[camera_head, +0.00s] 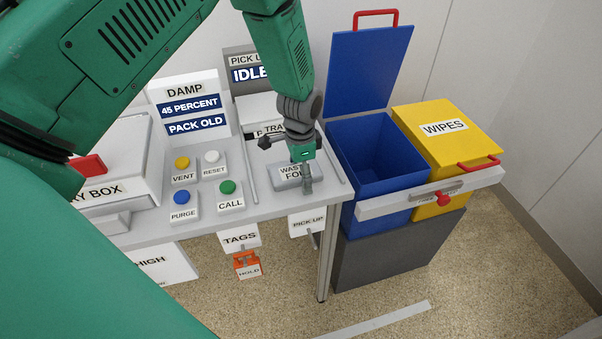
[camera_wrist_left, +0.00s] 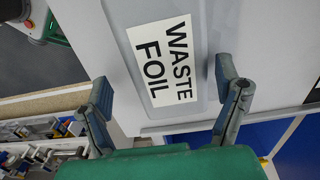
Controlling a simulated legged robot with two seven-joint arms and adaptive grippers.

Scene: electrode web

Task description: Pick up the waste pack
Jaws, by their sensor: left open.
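The waste pack (camera_head: 289,177) is a flat grey pack with a white "WASTE FOIL" label, lying on the light grey table near its right front edge. In the left wrist view the waste pack (camera_wrist_left: 190,25) fills the upper middle, with its label readable. My left gripper (camera_head: 288,164) is just above the pack, pointing down and hiding part of it in the head view. In the left wrist view the left gripper (camera_wrist_left: 163,76) is open, with its fingers spread to either side of the label and nothing held between them. My right gripper is not in view.
A blue bin (camera_head: 345,162) stands open right of the table, lid raised; a yellow WIPES bin (camera_head: 478,133) beside it is closed. A grey bar (camera_head: 390,207) crosses their fronts. Buttons such as the green CALL button (camera_head: 228,187) sit left of the pack. Orange tag (camera_head: 247,263) hangs below.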

